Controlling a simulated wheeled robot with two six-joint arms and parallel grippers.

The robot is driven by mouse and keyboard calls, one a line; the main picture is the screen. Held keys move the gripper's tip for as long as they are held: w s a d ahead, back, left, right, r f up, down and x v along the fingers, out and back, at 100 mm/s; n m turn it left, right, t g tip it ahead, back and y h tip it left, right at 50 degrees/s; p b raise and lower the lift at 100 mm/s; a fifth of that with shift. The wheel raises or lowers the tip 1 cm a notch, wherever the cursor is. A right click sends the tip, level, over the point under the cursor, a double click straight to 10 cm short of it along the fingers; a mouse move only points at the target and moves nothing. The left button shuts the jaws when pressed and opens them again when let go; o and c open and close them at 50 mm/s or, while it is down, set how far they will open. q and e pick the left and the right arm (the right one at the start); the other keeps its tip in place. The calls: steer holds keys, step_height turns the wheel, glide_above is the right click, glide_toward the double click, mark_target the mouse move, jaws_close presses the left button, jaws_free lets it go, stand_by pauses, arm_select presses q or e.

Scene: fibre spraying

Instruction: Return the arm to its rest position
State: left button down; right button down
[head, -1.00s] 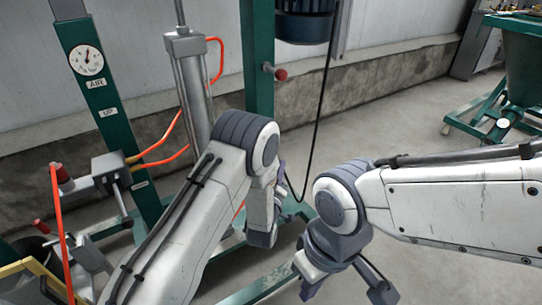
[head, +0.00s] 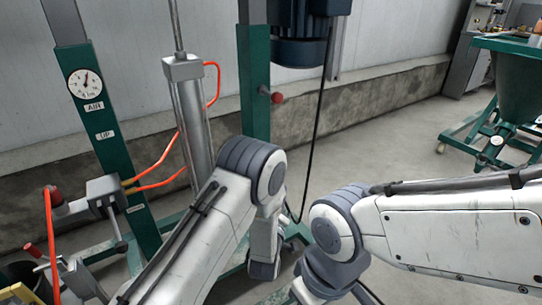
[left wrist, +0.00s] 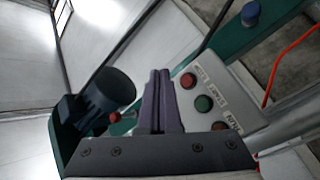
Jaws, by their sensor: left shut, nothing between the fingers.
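My left arm rises from the bottom of the head view and bends down at a grey joint. Its gripper (head: 264,266) hangs low near the middle, small and partly hidden by the arm. In the left wrist view the two purple-grey fingers (left wrist: 160,85) lie together, with nothing between them. My right arm comes in from the right and bends down at its wrist. The right gripper (head: 338,290) is cut off by the bottom edge, so its fingertips do not show.
A green frame (head: 112,130) with an air gauge (head: 85,84), a steel cylinder (head: 190,105) and orange hoses stands at the left. A blue motor (head: 298,40) hangs above. A button panel (left wrist: 215,90) shows beside the fingers. A green cart (head: 500,130) stands at the right; floor before it is clear.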

arm_select(q)
steer(key=s+d+r+m+g+h, duration=0.1)
steer(key=s+d+r+m+g, duration=0.1)
steer(key=s+d+m+g, duration=0.25)
steer(key=s+d+r+m+g, duration=0.2)
steer(key=s+r+m+g, duration=0.1)
steer(key=s+g, duration=0.35)
steer(key=s+a+r+m+g+y, duration=0.1)
steer(key=s+a+r+m+g, duration=0.2)
steer(key=s, duration=0.6)
steer(key=s+a+r+m+g+y+p, duration=0.1)
steer(key=s+a+m+g, duration=0.1)
steer(key=s+a, duration=0.5)
steer(key=s+a+r+m+g+y, duration=0.1)
steer(key=s+a+m+g, duration=0.15)
steer(key=s, duration=0.85)
step_height(320, 180, up, 26)
steer(key=p, duration=2.6)
steer(key=shift+w+d, duration=0.25)
steer(key=shift+d, duration=0.15)
